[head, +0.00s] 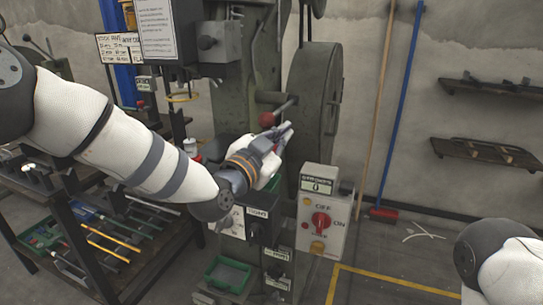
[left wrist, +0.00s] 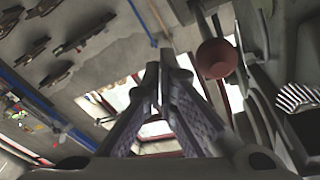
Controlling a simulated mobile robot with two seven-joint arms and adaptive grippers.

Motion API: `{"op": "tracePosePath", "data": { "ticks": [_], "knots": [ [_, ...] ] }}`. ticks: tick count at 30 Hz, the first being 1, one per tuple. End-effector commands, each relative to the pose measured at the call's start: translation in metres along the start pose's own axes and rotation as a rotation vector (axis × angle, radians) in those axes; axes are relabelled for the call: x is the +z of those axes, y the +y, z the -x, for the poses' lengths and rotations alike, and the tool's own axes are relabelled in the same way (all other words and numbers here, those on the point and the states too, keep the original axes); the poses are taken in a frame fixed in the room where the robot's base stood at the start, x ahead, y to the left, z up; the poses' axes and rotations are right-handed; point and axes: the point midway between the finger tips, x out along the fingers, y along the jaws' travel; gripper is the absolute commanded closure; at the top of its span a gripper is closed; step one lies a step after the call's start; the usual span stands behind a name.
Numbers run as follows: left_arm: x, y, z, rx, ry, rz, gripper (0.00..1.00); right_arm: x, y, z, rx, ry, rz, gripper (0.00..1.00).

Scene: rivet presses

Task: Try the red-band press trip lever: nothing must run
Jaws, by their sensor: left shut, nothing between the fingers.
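The press (head: 235,95) is a grey-green machine with a large flywheel (head: 318,100) on its right. Its trip lever (head: 284,107) ends in a red ball (head: 266,119), which also shows in the left wrist view (left wrist: 216,58). My left gripper (head: 287,131) is shut and empty, just below and right of the ball. In the left wrist view its fingertips (left wrist: 160,68) lie left of the ball, with a gap between in the picture; contact with the lever's shaft is unclear. No red band is discernible. My right gripper is out of view.
A switch box (head: 322,225) marked OFF and ON has a red knob (head: 320,222); its setting is hard to read. A strokes counter (head: 318,184) sits above. A tool rack (head: 100,235) stands left. Floor at right is mostly clear.

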Motion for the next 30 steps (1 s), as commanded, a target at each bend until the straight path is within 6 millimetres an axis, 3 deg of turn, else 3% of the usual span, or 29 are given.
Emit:
{"op": "tracePosePath", "data": {
  "ticks": [3, 10, 15, 25, 28, 30],
  "knots": [
    [0.011, 0.005, 0.03, 0.004, -0.008, 0.003, 1.0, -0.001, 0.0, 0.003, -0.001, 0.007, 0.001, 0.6],
    [0.02, 0.01, 0.069, 0.002, -0.001, 0.001, 1.0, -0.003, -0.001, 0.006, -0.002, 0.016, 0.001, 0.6],
    [0.022, 0.011, 0.08, 0.001, 0.001, 0.0, 1.0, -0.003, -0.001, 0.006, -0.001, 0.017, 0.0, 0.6],
    [0.026, 0.014, 0.082, 0.007, -0.012, 0.008, 1.0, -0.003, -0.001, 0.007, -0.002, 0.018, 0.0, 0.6],
    [0.063, 0.035, 0.099, 0.058, -0.124, 0.074, 1.0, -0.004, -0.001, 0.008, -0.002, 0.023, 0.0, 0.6],
    [0.108, 0.063, 0.128, 0.115, -0.273, 0.16, 1.0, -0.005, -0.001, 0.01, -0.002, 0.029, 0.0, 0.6]
  ]
}}
